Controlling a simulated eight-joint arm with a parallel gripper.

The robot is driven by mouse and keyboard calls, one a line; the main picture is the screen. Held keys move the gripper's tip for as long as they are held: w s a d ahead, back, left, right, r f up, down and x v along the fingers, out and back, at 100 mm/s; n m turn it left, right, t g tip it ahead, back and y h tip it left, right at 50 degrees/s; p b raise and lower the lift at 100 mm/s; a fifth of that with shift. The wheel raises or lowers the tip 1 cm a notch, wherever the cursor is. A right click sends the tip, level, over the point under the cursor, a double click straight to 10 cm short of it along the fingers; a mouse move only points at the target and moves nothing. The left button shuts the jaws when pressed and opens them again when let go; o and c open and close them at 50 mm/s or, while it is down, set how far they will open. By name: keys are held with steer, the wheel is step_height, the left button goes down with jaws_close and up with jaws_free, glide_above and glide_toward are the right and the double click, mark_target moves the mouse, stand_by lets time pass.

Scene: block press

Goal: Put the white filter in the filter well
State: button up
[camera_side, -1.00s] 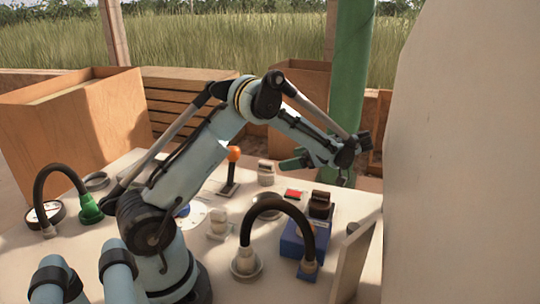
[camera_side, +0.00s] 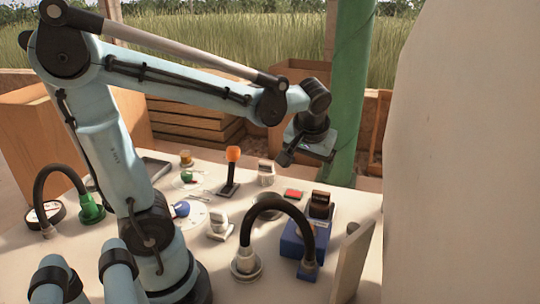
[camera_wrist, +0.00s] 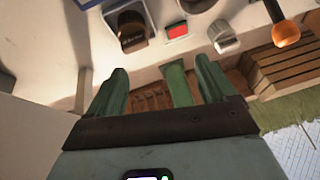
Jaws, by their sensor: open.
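My gripper (camera_side: 303,152) hangs above the far right edge of the table in the side view, in front of the green post. In the wrist view my gripper (camera_wrist: 160,66) has its two green fingers wide apart, with nothing held between them. I cannot surely pick out the white filter or the filter well. A small whitish piece (camera_side: 218,225) stands on the table near the middle, in the side view. A second pale piece (camera_side: 266,173) stands farther back, and the wrist view also shows it (camera_wrist: 222,36).
A black hose (camera_side: 275,205) arches beside a blue box (camera_side: 300,243) at the front right. An orange-topped lever (camera_side: 233,155) stands upright at the back. A red button (camera_side: 293,194) lies near a dark block (camera_side: 320,204). The green post (camera_side: 350,100) rises behind the table.

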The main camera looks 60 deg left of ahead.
steer(key=s+d+m+t+h, duration=0.1)
steer(key=d+m, duration=0.1)
steer(key=s+d+m+t+h, duration=0.1)
steer(key=s+d+m, duration=0.1)
steer(key=d, duration=0.1)
steer(key=s+d+f+m+t+h, duration=0.1)
steer(key=s+d+m+h, duration=0.1)
steer(key=shift+d+m+t, duration=0.3)
steer(key=shift+t, duration=0.1)
steer(key=shift+o, duration=0.7)
steer(key=shift+s+d+m+t, duration=0.2)
steer(key=shift+d+m+t, duration=0.1)
steer(key=shift+d+m, duration=0.15)
